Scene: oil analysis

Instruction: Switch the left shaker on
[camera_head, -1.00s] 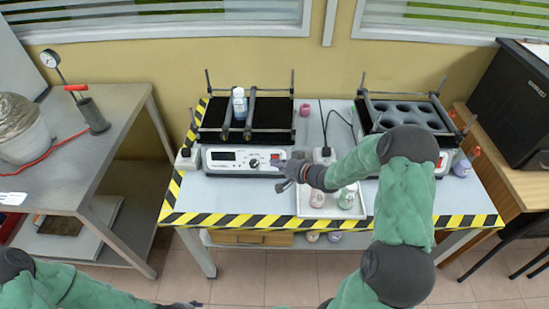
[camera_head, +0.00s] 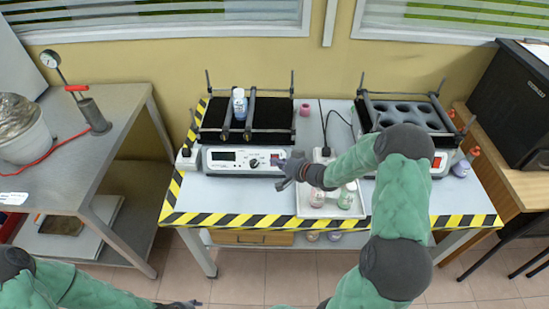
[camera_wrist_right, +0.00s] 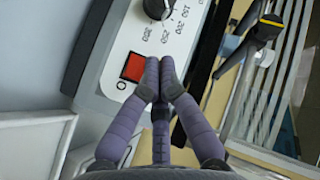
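The left shaker (camera_head: 232,171) stands on the table with a black platform and a white front panel carrying a display and a knob (camera_head: 254,163). Its red square power switch (camera_wrist_right: 133,67) shows clearly in the right wrist view, beside the knob with printed numbers. My right gripper (camera_head: 284,168) is in front of the panel's right end. In the right wrist view its fingertips (camera_wrist_right: 159,72) are together and empty, just beside the switch; contact cannot be told. My left gripper (camera_head: 182,304) barely shows at the bottom edge, its fingers unclear.
A blue-white bottle (camera_head: 239,106) stands on the left shaker between bars. A second shaker (camera_head: 405,112) is to the right, partly behind my right arm. A white tray (camera_head: 311,207) with bottles lies below my right forearm. A metal side table (camera_head: 75,160) stands at left.

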